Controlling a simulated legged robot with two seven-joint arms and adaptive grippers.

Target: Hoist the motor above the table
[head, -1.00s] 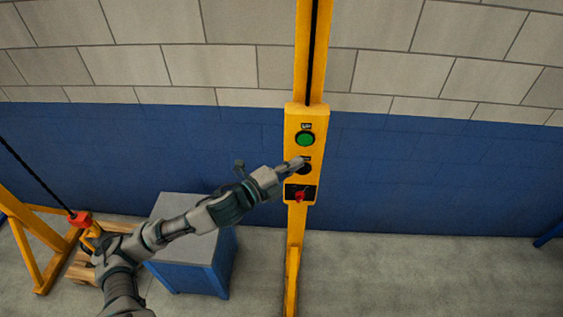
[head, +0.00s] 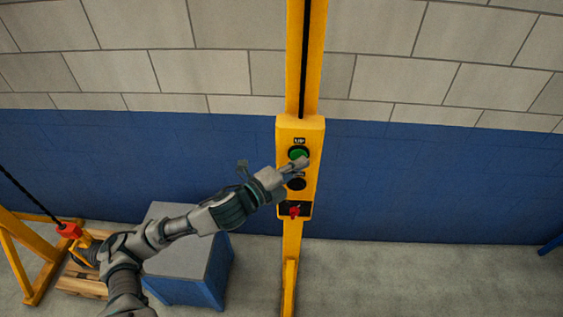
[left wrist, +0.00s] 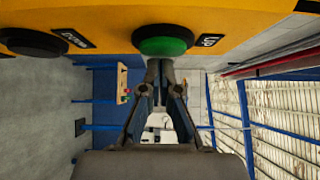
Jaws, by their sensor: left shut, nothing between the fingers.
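A yellow control box (head: 311,186) on a post carries a green button (head: 296,152) labelled UP, a black button (head: 296,184) below it and a red switch (head: 295,211). My left gripper (head: 303,162) is shut and empty, its tips at the lower edge of the green button. In the left wrist view the shut fingertips (left wrist: 160,64) are at the green button (left wrist: 163,40); I cannot tell if they press it. A dark object, probably the motor (head: 86,256), is at the lower left under the red hoist hook block (head: 69,230), partly hidden by my arm. My right gripper is not in view.
The blue table (head: 197,286) with a grey top stands between the hoist and the post. A wooden pallet (head: 85,285) and yellow hoist frame (head: 38,280) are at the left. Open floor lies right of the post.

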